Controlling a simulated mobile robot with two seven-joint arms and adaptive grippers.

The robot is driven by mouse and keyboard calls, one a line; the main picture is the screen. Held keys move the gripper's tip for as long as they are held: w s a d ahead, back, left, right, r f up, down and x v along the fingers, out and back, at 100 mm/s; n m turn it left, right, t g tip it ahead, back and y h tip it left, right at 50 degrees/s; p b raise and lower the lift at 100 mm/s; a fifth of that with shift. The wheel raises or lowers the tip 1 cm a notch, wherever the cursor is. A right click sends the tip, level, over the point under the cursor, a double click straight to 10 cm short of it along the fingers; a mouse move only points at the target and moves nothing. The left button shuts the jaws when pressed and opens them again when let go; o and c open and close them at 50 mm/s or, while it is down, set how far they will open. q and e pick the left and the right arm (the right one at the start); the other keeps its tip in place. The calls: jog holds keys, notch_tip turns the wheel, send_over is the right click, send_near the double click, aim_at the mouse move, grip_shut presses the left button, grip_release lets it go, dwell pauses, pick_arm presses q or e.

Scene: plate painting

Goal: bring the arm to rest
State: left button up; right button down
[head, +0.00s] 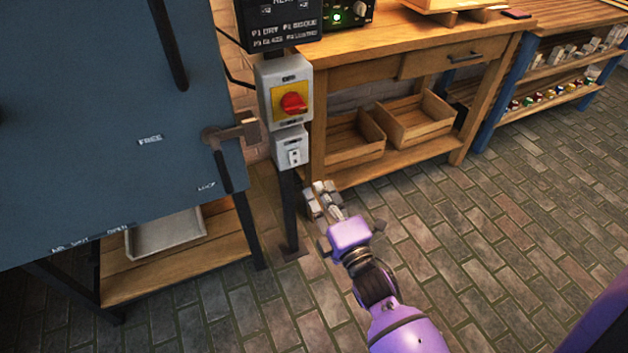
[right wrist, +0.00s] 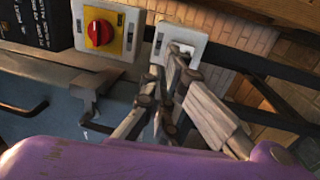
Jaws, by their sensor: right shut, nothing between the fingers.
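My right arm reaches in from the bottom right of the head view. Its purple wrist ends in my right gripper (head: 322,198), which is shut and empty. In the head view the gripper appears just right of the dark post and below the small grey switch box (head: 291,148). In the right wrist view the fingers of my right gripper (right wrist: 172,72) show in front of that switch box (right wrist: 180,42). Whether they touch it I cannot tell; in the head view they look apart. My left gripper is not in view.
A red rotary switch (head: 292,104) on a yellow plate sits above the switch box. A blue-grey cabinet (head: 90,120) with a latch (head: 232,132) stands at left. A wooden workbench (head: 400,62) with crates (head: 415,118) stands behind. Brick floor (head: 480,260) is open at right.

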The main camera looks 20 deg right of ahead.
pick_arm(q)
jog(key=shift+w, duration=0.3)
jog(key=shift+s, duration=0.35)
